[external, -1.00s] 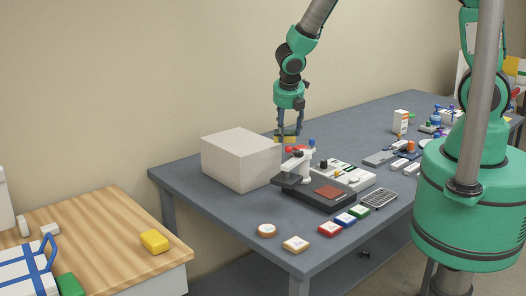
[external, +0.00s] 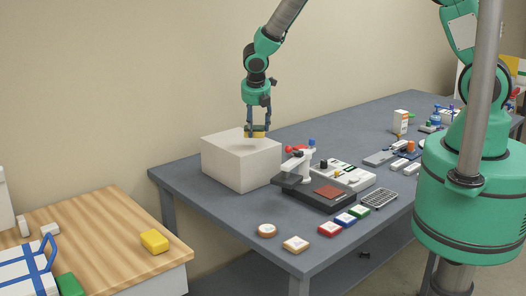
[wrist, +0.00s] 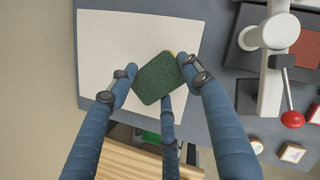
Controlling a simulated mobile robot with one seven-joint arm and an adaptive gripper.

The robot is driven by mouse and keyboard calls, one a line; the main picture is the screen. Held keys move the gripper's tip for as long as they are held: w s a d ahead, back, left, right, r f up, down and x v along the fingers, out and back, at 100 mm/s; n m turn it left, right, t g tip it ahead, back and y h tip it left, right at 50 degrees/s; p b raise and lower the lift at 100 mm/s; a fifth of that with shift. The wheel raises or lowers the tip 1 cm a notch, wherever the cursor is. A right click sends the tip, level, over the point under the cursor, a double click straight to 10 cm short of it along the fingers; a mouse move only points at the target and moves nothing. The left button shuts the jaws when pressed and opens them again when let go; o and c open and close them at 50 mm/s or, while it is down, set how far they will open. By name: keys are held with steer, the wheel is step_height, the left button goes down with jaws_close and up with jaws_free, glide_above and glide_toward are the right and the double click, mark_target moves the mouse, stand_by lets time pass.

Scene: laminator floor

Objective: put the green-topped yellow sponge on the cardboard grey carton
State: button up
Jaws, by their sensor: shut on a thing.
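The sponge (external: 259,134) is yellow and sits between the fingers of my gripper (external: 256,131). Its dark green top (wrist: 157,78) faces the wrist camera, with a sliver of yellow at its edge. My gripper, also in the wrist view (wrist: 158,82), is shut on the sponge. The grey carton (external: 240,165) is a plain pale box on the blue-grey table. In the wrist view the carton's top (wrist: 105,45) lies below the sponge. The sponge appears over the right part of the carton top; I cannot tell for certain whether it touches.
A microscope-like device with a red knob (wrist: 292,118) stands right of the carton. The table (external: 215,215) also bears small coloured blocks and a calculator-like pad (external: 379,199). A wooden table (external: 110,225) at left holds a yellow block (external: 154,241). The carton's top is otherwise clear.

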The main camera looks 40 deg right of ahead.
steer(key=shift+w+a+f, duration=0.1)
steer(key=shift+w+a, duration=0.1)
steer(key=shift+w, duration=0.95)
steer(key=shift+f, duration=0.1)
steer(key=shift+f+p, duration=0.35)
steer(key=shift+f, duration=1.3)
steer(key=o, duration=0.7)
steer(key=shift+b+v, duration=0.55)
steer(key=shift+v, duration=5.5)
